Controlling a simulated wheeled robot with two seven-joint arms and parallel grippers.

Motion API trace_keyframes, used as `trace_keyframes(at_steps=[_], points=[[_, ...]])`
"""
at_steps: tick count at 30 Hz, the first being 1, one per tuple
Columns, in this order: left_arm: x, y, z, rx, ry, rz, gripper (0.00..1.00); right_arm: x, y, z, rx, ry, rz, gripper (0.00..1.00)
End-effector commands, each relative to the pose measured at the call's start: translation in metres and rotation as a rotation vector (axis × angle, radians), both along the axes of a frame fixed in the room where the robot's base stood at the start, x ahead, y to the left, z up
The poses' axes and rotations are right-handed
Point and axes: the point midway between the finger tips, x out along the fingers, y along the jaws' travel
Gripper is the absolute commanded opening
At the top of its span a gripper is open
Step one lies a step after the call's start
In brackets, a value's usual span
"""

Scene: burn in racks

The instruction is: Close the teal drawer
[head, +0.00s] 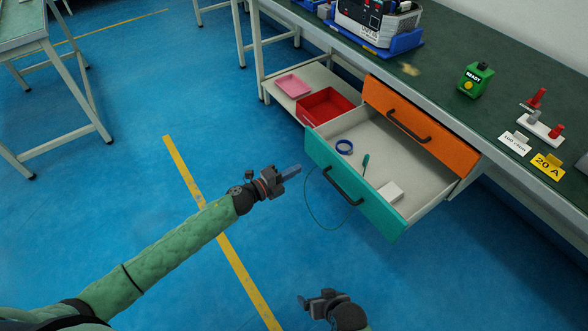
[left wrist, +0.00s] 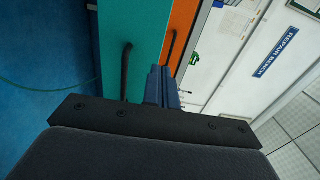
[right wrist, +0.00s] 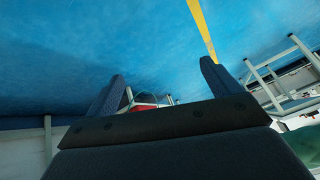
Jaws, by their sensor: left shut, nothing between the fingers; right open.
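The teal drawer (head: 352,193) is pulled out from under the green bench, with a black bar handle (head: 342,186) on its front. It holds a blue tape roll (head: 344,147), a small dark green tool (head: 365,163) and a white block (head: 390,192). My left gripper (head: 292,172) is shut and empty, just left of the drawer front. In the left wrist view its fingers (left wrist: 161,86) appear against the teal front beside the handle (left wrist: 126,72); contact cannot be told. My right gripper (head: 314,299) is open and empty, low over the floor; its spread fingers show in the right wrist view (right wrist: 160,88).
An orange drawer (head: 420,124) sits above the teal one and looks shut. A thin green cable (head: 322,222) hangs by the teal front. A red bin (head: 325,106) and pink tray (head: 293,86) lie on the lower shelf. The blue floor in front is clear.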

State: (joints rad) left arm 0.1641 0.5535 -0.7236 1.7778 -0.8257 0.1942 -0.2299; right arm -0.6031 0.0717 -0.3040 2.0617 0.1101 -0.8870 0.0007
Motion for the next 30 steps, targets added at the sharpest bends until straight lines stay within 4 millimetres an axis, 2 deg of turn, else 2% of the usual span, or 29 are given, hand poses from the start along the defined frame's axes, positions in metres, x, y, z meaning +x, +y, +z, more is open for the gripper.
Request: trace_keyframes(at_steps=[6,15,21,30], points=[[0.025,-0.031,0.002,-0.002,0.000,0.001,0.00,0.001,0.000,0.023,-0.003,0.015,0.007,0.89],[0.055,-0.070,0.002,-0.001,0.000,0.002,0.00,-0.001,-0.001,0.047,-0.006,0.037,0.015,0.89],[0.066,-0.084,0.001,-0.001,0.000,0.002,0.00,-0.002,-0.002,0.058,-0.008,0.048,0.020,0.89],[0.069,-0.088,0.000,-0.001,0.001,0.002,0.00,-0.002,-0.002,0.061,-0.010,0.053,0.022,0.89]])
